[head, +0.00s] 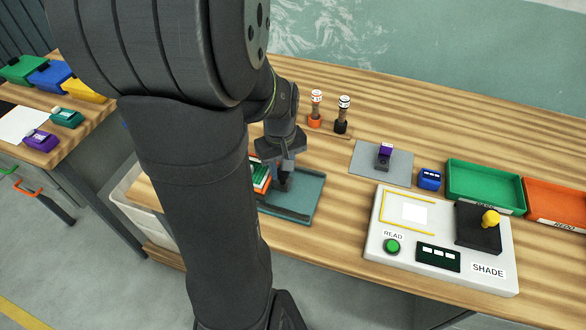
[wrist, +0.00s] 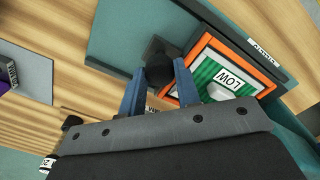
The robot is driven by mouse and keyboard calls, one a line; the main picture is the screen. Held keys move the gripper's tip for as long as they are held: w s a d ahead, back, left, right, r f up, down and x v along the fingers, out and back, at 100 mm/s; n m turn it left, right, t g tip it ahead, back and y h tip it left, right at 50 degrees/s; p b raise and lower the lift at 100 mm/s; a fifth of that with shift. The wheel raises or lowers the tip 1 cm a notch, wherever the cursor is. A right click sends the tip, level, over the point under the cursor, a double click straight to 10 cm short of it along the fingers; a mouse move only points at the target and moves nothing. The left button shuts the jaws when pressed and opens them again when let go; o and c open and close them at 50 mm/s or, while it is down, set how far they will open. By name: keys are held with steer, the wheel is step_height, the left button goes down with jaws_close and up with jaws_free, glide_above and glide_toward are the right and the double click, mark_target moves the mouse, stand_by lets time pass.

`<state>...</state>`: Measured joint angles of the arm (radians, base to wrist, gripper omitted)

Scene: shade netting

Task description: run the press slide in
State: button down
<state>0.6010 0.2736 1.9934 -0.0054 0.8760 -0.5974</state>
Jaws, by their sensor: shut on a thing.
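The teal press bed (head: 312,188) lies on the table in front of my arm. It also shows in the wrist view (wrist: 112,42). The press slide has a dark block with a round black knob (wrist: 160,69). My gripper (wrist: 160,88) is shut on this knob, one blue finger on each side; it also shows in the head view (head: 284,180). An orange frame (wrist: 192,62) with green netting and a white tag reading LOW lies beside the slide, to its right in the wrist view. In the head view my arm hides much of the press and frame.
A grey mat (head: 365,165) holds a purple-topped item. A blue block (head: 429,179), a white reader panel (head: 375,235) with a yellow-knobbed lever, a green tray (head: 452,190) and an orange tray (head: 567,221) stand right. Two upright stamp-like tools (head: 316,106) (head: 343,113) stand behind.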

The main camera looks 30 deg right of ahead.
steer(key=shift+w+a, duration=0.15)
steer(key=shift+w, duration=0.1)
steer(key=c, duration=1.1)
jaws_free()
steer(key=shift+o, duration=0.2)
step_height(320, 180, up, 18)
steer(key=shift+f, duration=0.25)
step_height(320, 180, down, 18)
steer(key=shift+s+r, duration=0.15)
steer(key=shift+r, duration=0.1)
